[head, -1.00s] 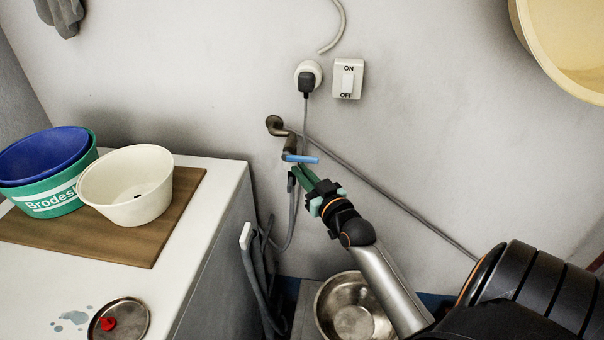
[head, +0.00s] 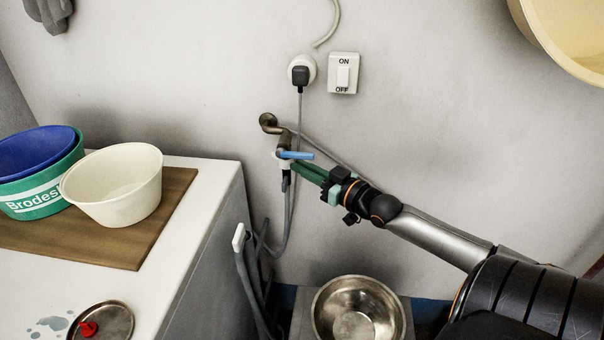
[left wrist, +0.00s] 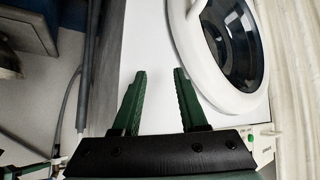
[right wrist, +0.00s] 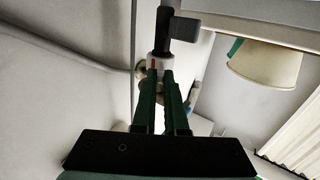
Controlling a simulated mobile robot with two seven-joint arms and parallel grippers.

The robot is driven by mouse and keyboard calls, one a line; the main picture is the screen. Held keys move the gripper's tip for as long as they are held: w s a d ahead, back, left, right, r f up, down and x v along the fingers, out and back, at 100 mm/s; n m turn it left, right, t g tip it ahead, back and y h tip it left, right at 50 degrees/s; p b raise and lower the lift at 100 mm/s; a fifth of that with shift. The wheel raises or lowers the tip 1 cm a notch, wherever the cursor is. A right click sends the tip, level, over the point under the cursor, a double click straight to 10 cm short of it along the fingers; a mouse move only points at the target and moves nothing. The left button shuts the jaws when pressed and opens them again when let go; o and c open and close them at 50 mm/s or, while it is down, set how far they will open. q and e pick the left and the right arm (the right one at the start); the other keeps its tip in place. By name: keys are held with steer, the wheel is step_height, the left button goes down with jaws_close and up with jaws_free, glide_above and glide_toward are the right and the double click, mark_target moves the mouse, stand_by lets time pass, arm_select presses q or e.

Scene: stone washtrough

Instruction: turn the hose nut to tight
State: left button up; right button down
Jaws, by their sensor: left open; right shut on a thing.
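The tap (head: 280,141) comes out of the wall and has a blue lever (head: 297,155). The grey hose (head: 289,215) hangs down beneath it. My right gripper (head: 293,167) reaches in from the right, just below the lever. In the right wrist view its green fingers (right wrist: 161,78) are shut on the white hose nut (right wrist: 161,64), which has a small red mark by the left fingertip. A dark hose end (right wrist: 165,30) leads on from the nut. The fingers mostly hide the nut in the head view. My left gripper (left wrist: 160,75) is open and empty, in front of a white washing machine (left wrist: 146,42).
A white counter (head: 215,185) at left bears a brown board (head: 130,245) with a cream basin (head: 115,190) and a green basin (head: 42,200). A metal bowl (head: 325,315) stands low below the tap. A socket plug (head: 301,76) and ON/OFF switch (head: 343,75) are above.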

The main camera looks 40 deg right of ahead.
arm_select(q)
steer(key=shift+f, duration=0.25)
arm_select(e)
steer(key=shift+d+n+y, duration=0.25)
steer(key=shift+n+y, duration=0.05)
steer(key=shift+y, duration=0.2)
arm_select(q)
steer(key=shift+w+b, duration=0.1)
steer(key=shift+b, duration=0.25)
steer(key=shift+s, duration=0.25)
arm_select(e)
steer(key=shift+y, duration=0.3)
arm_select(q)
steer(key=shift+a+f, duration=0.1)
steer(key=shift+f, duration=0.1)
arm_select(e)
steer(key=c, duration=1)
jaws_free()
steer(key=shift+o, duration=0.2)
